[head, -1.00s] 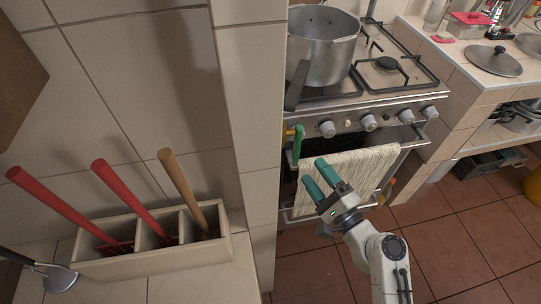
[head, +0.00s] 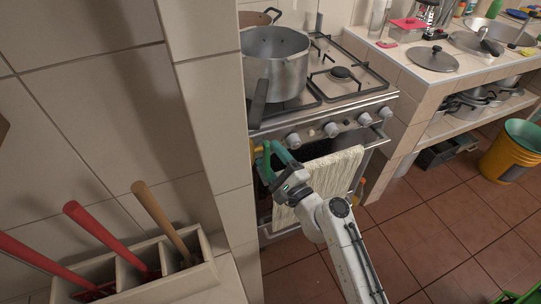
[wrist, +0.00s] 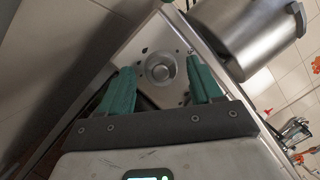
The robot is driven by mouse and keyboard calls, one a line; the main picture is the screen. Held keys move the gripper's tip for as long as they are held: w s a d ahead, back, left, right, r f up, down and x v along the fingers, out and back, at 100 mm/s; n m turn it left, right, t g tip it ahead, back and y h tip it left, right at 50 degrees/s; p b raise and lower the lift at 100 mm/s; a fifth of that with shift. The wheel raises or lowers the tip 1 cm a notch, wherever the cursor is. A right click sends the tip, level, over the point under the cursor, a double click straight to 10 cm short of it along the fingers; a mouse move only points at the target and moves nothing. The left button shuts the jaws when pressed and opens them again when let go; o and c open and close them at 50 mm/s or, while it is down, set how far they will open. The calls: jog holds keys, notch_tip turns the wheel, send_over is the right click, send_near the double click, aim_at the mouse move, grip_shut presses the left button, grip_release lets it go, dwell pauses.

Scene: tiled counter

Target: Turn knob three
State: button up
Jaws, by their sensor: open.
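The stove front (head: 345,125) carries a row of several round silver knobs. They include a left one (head: 293,141), a middle one (head: 331,129) and one farther right (head: 364,118). No number shows on them, so I cannot tell which is knob three. My gripper (head: 273,152) is open, its green fingers just below and left of the leftmost knob. In the wrist view one round knob (wrist: 161,68) appears between the spread fingers, ahead of them; contact is not visible.
A large metal pot (head: 277,72) stands on the stove with its dark handle jutting forward. A cream towel (head: 325,180) hangs over the oven rail below the knobs. A tiled wall edge (head: 215,110) rises close left. A utensil box (head: 205,275) sits at lower left.

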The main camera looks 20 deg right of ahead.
jog(key=shift+w, duration=0.25)
jog(key=c, duration=1)
jog(key=shift+c, duration=0.2)
